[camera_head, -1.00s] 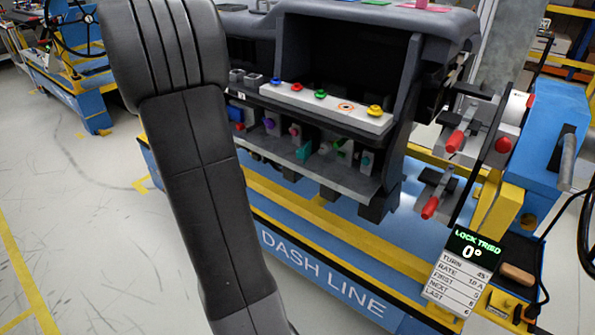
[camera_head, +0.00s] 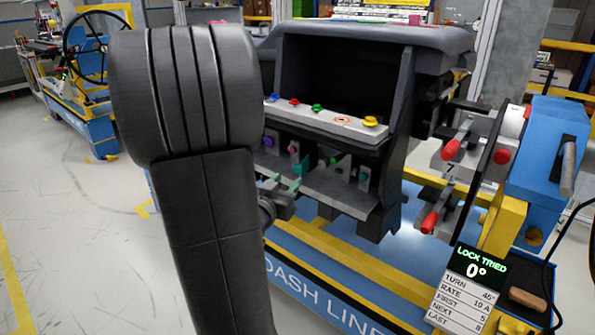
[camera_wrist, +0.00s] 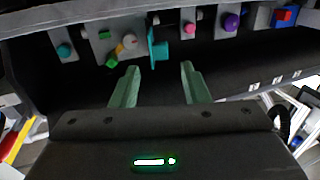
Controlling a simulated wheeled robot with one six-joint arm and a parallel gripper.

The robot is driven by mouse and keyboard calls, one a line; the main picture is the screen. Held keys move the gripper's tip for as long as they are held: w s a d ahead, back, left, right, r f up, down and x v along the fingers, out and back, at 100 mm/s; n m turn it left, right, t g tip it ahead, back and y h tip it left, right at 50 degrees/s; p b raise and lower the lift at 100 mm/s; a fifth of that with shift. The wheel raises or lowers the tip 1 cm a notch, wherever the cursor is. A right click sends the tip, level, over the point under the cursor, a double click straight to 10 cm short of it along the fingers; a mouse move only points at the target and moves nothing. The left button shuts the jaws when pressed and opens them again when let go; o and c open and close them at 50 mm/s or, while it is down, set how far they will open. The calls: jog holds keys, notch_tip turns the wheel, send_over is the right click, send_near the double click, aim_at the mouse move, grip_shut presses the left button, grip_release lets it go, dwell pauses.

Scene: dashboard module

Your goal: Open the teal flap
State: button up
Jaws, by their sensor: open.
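The teal flap (camera_wrist: 158,50) is a small plate standing out from the grey panel on the lower shelf of the dashboard module, at the top middle of the wrist view. My gripper (camera_wrist: 159,68) is open, with its two pale green fingers pointing toward the shelf. The flap lies just beyond the fingertips, in line with the gap between them and nearer the left finger. I see no clear contact. In the head view my gripper (camera_head: 285,188) is at the front of the lower shelf, and my arm hides the shelf's left part.
A pink knob (camera_wrist: 189,28) and a purple knob (camera_wrist: 231,21) sit right of the flap in the wrist view. A green block (camera_wrist: 112,61) and a teal knob (camera_wrist: 64,50) sit left. The upper ledge (camera_head: 325,121) with coloured buttons overhangs the shelf. Red-handled clamps (camera_head: 452,148) stand at right.

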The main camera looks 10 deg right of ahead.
aim_at(296, 169)
jog(key=x, duration=0.8)
jog(key=shift+b, duration=0.35)
jog(key=shift+c, duration=0.2)
grip_shut()
